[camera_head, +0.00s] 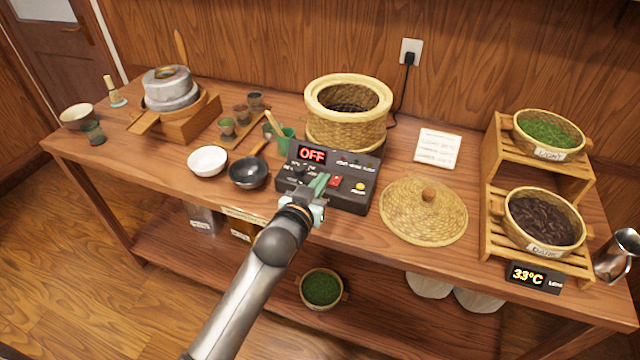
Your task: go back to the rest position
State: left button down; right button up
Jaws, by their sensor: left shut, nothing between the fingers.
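My left gripper (318,187) is shut and empty. It is over the front edge of the black control box (352,196), close to its buttons; I cannot tell if it touches the box. The box's display reads OFF, and a red switch and a yellow button show on its face. My left arm reaches up to it from the bottom of the picture. My right gripper is not in view.
A woven steamer (347,132) stands behind the box. Its woven lid (423,212) lies to the right. Bowls, white (208,161) and black (248,173), sit to the left. A wooden rack (487,190) with baskets stands at right. A stone mill (170,90) stands at left.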

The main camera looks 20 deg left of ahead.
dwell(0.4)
pick_arm(q)
jog(key=s+f+g, duration=0.3)
jog(key=s+f, duration=0.8)
jog(key=s, duration=0.3)
jog(key=s+f+m+g+h, duration=0.1)
jog(key=s+f+g, duration=0.2)
jog(key=s+f, duration=0.8)
jog(key=s, duration=0.2)
jog(key=shift+s+m+h, duration=0.3)
jog(key=shift+s, duration=0.05)
jog(key=shift+d+f, duration=0.1)
